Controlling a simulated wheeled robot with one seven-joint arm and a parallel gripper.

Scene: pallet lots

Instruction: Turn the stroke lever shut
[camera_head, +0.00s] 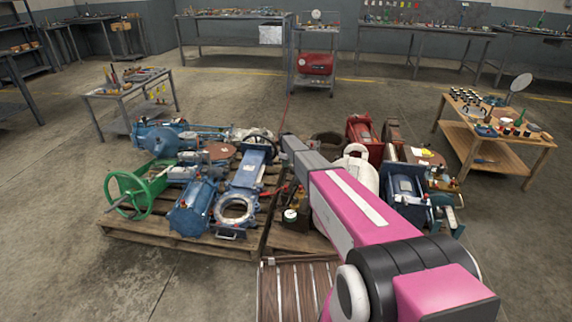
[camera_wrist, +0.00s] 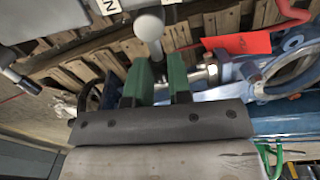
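In the wrist view, my gripper (camera_wrist: 162,66) shows two green fingers standing apart with a gap between them. A lever with a pale grey ball knob (camera_wrist: 148,26) lies just beyond the fingertips, and its short stem runs down toward the gap. I cannot tell whether a finger touches it. I take it for the stroke lever, though no label confirms this. A red tag (camera_wrist: 240,43) lies to the right, beside a blue valve body (camera_wrist: 285,75). In the head view, my pink arm reaches over the pallets and the gripper cannot be made out.
A wooden pallet (camera_head: 180,240) carries blue valves (camera_head: 193,208) and a green handwheel (camera_head: 135,190). Red and blue machines (camera_head: 405,185) stand right of my arm. In the wrist view, a red bar (camera_wrist: 290,9) crosses the upper right. Open floor surrounds the pallets.

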